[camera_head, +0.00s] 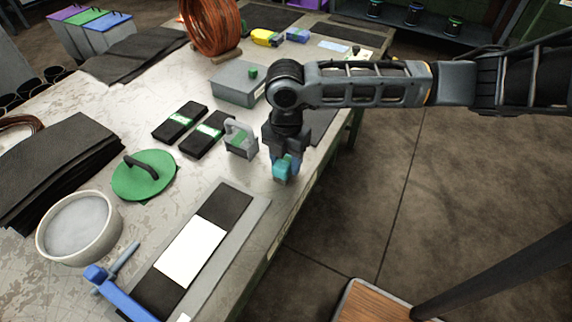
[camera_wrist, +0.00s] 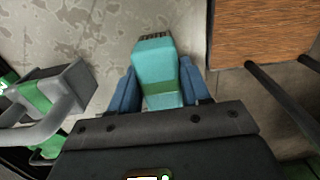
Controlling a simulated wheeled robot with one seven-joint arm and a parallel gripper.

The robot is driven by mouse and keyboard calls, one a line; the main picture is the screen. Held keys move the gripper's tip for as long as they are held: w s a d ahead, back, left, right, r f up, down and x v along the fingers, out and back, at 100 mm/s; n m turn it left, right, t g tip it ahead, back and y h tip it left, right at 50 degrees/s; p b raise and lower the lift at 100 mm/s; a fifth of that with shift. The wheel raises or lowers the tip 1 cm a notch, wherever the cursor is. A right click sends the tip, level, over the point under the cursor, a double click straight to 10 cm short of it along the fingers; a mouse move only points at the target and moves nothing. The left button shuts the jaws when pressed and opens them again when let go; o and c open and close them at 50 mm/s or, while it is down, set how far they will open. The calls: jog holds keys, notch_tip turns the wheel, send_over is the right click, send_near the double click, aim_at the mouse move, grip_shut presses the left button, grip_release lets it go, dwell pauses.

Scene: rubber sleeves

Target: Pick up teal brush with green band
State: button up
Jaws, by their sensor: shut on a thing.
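The teal brush with a green band (camera_wrist: 155,67) is between the two fingers of my gripper (camera_wrist: 163,92) in the wrist view. Its dark bristles show at the far end. In the head view the teal brush (camera_head: 281,169) shows at the tip of my gripper (camera_head: 285,165), above or on the table near its right edge. The fingers are shut on it, one on each side. I cannot tell for sure whether the brush touches the table. Its green band is hard to make out in the head view.
A grey block with a handle and green patch (camera_head: 240,140) stands just left of my gripper; it also shows in the wrist view (camera_wrist: 60,95). Two black pads, a green disc (camera_head: 145,175), a bowl (camera_head: 80,228) and a grey box (camera_head: 238,83) are on the table (camera_head: 222,168).

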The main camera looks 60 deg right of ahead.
aim_at(286, 158)
jog(key=shift+r, duration=0.55)
notch_tip(286, 158, up, 3)
jog(key=shift+f+b, duration=0.15)
jog(key=shift+b, duration=0.2)
jog(key=s+d+r, duration=0.1)
jog(key=d+r, duration=0.1)
jog(key=d, duration=0.1)
jog(key=s+d+r+b, duration=0.1)
jog(key=s+d+r, duration=0.1)
jog(key=d, duration=0.2)
jog(key=s+d+r+b, duration=0.1)
jog(key=s+d+r, duration=0.1)
jog(key=d+r, duration=0.1)
jog(key=shift+s+d+r, duration=0.1)
jog(key=shift+s+d, duration=0.05)
jog(key=shift+s, duration=0.05)
jog(key=o, duration=0.5)
jog(key=c, duration=0.3)
jog(key=shift+c, duration=0.2)
